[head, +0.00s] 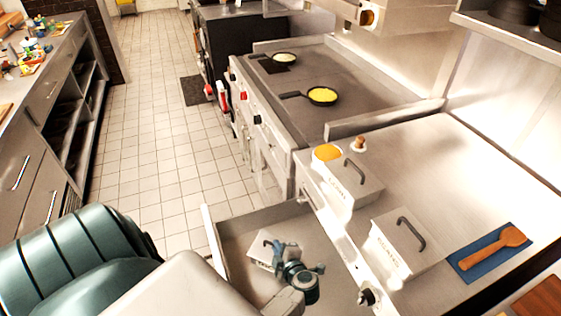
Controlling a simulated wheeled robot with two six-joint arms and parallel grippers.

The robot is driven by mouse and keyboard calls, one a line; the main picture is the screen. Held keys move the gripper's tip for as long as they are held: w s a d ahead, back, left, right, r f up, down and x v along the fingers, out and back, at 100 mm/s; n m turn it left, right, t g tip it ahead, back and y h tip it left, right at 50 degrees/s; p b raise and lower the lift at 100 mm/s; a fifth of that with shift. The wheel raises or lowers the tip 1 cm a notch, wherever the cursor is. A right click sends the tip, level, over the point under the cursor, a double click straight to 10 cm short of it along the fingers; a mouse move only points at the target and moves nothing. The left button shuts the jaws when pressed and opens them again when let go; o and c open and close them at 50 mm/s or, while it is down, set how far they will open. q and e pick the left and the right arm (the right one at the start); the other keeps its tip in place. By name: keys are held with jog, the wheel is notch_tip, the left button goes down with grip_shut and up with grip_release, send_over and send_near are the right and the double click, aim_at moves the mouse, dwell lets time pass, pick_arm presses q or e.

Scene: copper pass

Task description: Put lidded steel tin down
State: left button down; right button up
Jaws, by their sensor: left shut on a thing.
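My left gripper (292,268) reaches down into an open drawer (238,231) below the counter's front edge. It is shut on a small pale grey tin (262,258), which is partly hidden behind the gripper. The tin is low inside the drawer, and I cannot tell whether it touches the drawer floor. My right gripper is not in view.
A wooden spoon (494,248) lies on a blue cloth (468,272). Two pans, one nearer (322,96), sit on the stove. The counter middle is clear.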

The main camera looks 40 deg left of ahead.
pick_arm(q)
notch_tip(320, 180, down, 4)
jog(key=shift+r, duration=0.2)
jog(key=shift+f, duration=0.45)
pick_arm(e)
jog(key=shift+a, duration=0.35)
pick_arm(q)
jog(key=c, duration=1.5)
grip_release()
jog(key=shift+f, duration=0.15)
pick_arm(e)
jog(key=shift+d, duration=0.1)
